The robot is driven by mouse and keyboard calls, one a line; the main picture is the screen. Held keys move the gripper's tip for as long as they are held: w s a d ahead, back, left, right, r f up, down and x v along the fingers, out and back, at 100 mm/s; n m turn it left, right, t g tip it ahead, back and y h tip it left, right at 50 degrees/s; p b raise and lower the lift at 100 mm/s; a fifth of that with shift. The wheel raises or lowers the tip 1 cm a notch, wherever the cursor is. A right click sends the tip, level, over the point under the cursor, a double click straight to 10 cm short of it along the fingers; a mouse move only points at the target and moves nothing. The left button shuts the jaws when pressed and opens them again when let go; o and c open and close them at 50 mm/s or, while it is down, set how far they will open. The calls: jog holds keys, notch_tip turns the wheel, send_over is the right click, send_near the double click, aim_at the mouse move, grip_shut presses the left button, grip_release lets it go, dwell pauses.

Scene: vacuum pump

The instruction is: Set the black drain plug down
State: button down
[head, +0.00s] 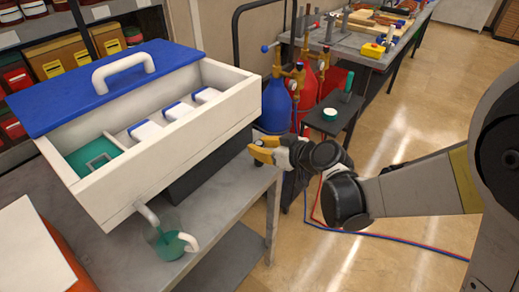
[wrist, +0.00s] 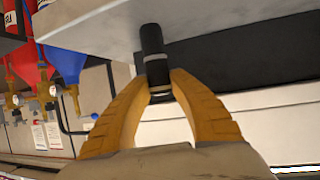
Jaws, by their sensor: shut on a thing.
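The black drain plug (wrist: 153,42) is a short dark cylinder with a silver band, seen in the wrist view between my fingertips. My gripper (wrist: 160,84), with yellow-orange fingers, is shut on its banded end, and the other end points away from the fingers. In the head view my gripper (head: 258,151) is at the right edge of the grey bench (head: 258,190), beside the white tank.
The white tank (head: 195,143) with a blue lid (head: 105,85) sits on a dark base (head: 210,165). A glass beaker (head: 170,243) of green liquid stands under its spout. Blue (head: 276,105) and red cylinders stand behind my gripper. Hoses lie on the floor.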

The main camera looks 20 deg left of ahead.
jog(key=shift+r, duration=0.15)
jog(key=c, duration=1.3)
grip_release()
jog(key=shift+o, duration=0.2)
jog(key=shift+r, duration=0.15)
jog(key=p+v, duration=0.4)
jog(key=v, duration=0.8)
jog(key=shift+s+d, duration=0.1)
jog(key=shift+s, duration=0.05)
